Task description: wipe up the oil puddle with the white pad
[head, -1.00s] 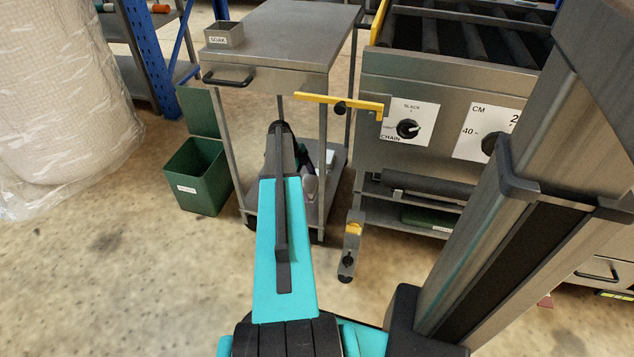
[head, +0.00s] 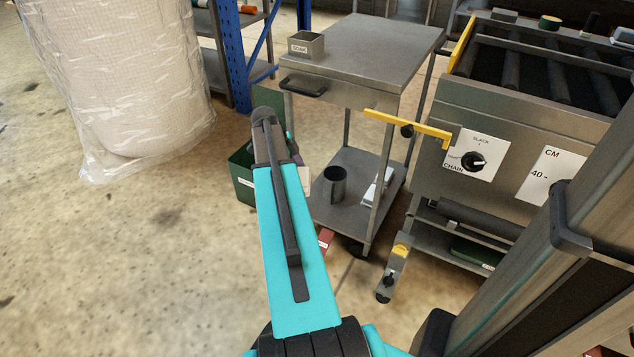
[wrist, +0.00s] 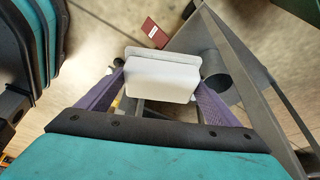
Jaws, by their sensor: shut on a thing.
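My gripper (wrist: 160,68) is shut on the white pad (wrist: 162,84). The pad sits between the two purple fingers in the wrist view, its broad face toward the camera. In the head view my arm hides most of the gripper; a pale edge of the pad (head: 305,181) shows just right of the arm, in front of the trolley. I cannot make out a certain oil puddle. A faint dark patch (head: 168,217) lies on the concrete floor left of my arm, and I cannot tell whether it is oil.
A steel trolley (head: 375,50) with a box marked SOAK (head: 306,45) stands ahead; a dark cup (head: 334,185) is on its lower shelf. A green bin (head: 243,178) is partly behind my arm. A roller machine (head: 490,125) stands right. Open floor lies left, before a wrapped bale (head: 130,80).

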